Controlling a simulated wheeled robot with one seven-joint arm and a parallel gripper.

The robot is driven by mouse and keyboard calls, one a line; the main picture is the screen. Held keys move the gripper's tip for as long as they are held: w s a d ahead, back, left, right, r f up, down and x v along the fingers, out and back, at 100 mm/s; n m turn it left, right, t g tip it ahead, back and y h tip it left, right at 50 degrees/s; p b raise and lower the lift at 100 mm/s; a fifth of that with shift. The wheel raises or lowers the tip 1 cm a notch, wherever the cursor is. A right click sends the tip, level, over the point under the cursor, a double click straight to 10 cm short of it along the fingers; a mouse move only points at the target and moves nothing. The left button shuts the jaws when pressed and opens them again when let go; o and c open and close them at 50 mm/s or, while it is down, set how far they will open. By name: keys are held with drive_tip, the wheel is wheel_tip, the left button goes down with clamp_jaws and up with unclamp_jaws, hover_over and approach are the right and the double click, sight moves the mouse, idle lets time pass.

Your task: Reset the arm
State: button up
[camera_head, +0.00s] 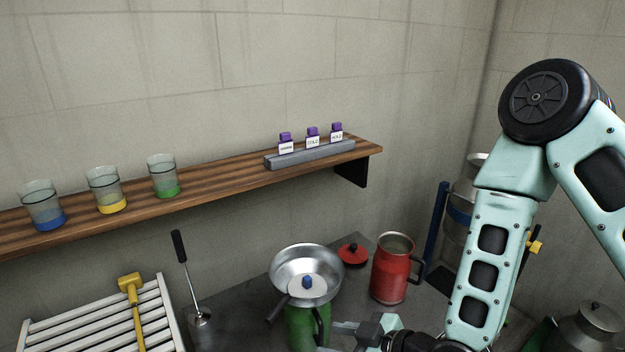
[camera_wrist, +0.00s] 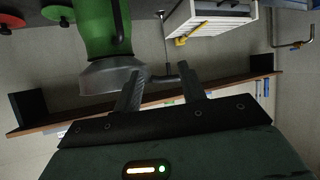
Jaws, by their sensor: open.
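My gripper (camera_head: 343,335) is at the bottom of the head view, to the right of a green can (camera_head: 305,328). Its two fingers stand apart in the wrist view (camera_wrist: 162,76), and nothing is clamped between them. The green can (camera_wrist: 95,28) appears upside down in the wrist view, with a metal funnel-shaped pan (camera_wrist: 105,78) on its mouth. The pan (camera_head: 300,262) holds a white disc with a blue knob. My arm bends down from the right.
A red can (camera_head: 392,272) and a red lid (camera_head: 353,254) stand behind my gripper. A wooden shelf (camera_head: 225,187) carries glasses with coloured bottoms and a grey rack (camera_head: 312,154) of purple-capped bottles. A white slatted rack (camera_head: 90,322) with a yellow tool (camera_head: 131,290) is left.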

drive_tip(key=s+d+r+m+g+h+b, duration=0.2)
drive_tip(key=s+d+r+g+h+b, duration=0.1)
drive_tip(key=s, duration=0.4)
drive_tip(key=s+d+r+m+g+h+b, duration=0.2)
drive_tip(key=s+d+r+g+h+b, duration=0.1)
drive_tip(key=s, duration=0.5)
drive_tip(key=d+r+g+h, duration=0.1)
drive_tip(key=d+r+h, duration=0.1)
drive_tip(key=d+h, duration=0.1)
drive_tip(key=shift+d+r+h+b, duration=0.2)
drive_tip(key=shift+d+h+b, duration=0.05)
drive_tip(key=shift+h+b, duration=0.1)
